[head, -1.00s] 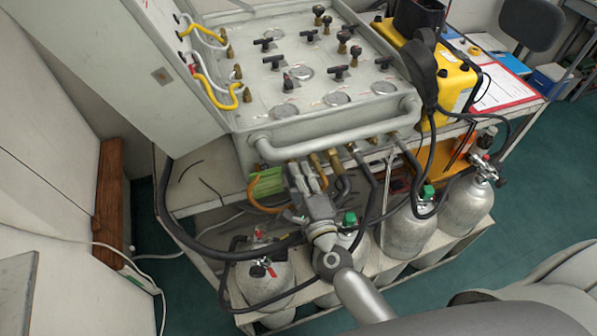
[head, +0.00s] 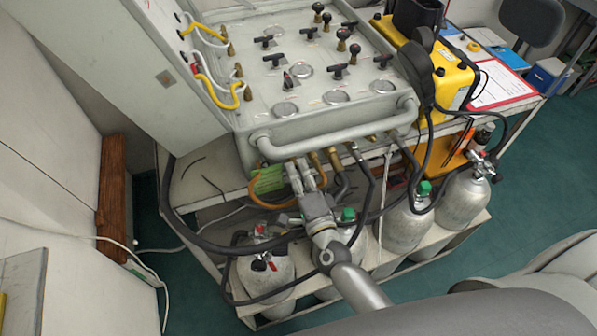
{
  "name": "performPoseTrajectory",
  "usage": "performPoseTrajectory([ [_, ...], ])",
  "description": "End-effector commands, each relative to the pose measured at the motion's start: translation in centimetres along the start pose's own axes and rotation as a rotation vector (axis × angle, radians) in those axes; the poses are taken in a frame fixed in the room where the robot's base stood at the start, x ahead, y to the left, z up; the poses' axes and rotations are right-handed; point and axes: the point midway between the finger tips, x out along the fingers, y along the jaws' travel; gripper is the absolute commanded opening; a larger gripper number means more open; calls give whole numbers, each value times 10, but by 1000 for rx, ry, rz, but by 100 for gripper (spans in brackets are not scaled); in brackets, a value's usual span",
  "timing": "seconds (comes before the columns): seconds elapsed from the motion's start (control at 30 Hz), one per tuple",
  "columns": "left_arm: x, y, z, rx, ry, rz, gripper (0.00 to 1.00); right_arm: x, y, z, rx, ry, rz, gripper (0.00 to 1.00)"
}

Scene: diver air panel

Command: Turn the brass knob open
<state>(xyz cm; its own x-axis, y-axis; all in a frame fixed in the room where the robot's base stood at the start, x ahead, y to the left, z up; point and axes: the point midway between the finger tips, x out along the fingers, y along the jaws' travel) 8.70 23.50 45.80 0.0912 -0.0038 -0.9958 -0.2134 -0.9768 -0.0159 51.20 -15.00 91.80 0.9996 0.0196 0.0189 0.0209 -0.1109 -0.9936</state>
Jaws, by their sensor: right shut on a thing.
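My right gripper (head: 297,172) reaches up from the lower right to the underside of the grey panel's (head: 330,127) front edge. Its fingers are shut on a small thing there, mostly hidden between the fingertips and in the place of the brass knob. Brass fittings (head: 317,161) show just right of the fingers, under the front rail. How far the knob is turned cannot be seen. My left gripper is not in view.
Black and orange hoses (head: 270,205) hang close around my right gripper. Silver gas cylinders (head: 405,226) stand on the lower shelf beneath it. A yellow case (head: 450,80) stands right of the panel. Open green floor (head: 520,210) lies to the right.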

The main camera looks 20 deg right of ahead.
Motion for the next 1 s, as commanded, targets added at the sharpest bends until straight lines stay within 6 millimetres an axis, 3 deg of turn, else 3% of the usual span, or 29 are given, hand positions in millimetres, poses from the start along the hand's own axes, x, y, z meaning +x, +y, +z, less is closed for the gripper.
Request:
performPoseTrajectory([
  [0.17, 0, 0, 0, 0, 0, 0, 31, 0, 1, 0, 0, 0, 2, 0],
  [0.2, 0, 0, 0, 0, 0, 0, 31, 0, 1, 0, 0, 0, 2, 23],
  [0.37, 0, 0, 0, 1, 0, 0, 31, 0, 1, 0, 1, 0, 2, 43],
  [0.77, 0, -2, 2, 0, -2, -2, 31, -6, 1, 0, 1, -1, 2, 43],
  [1.0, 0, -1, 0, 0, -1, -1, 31, -49, 2, 0, 0, -3, 5, 43],
])
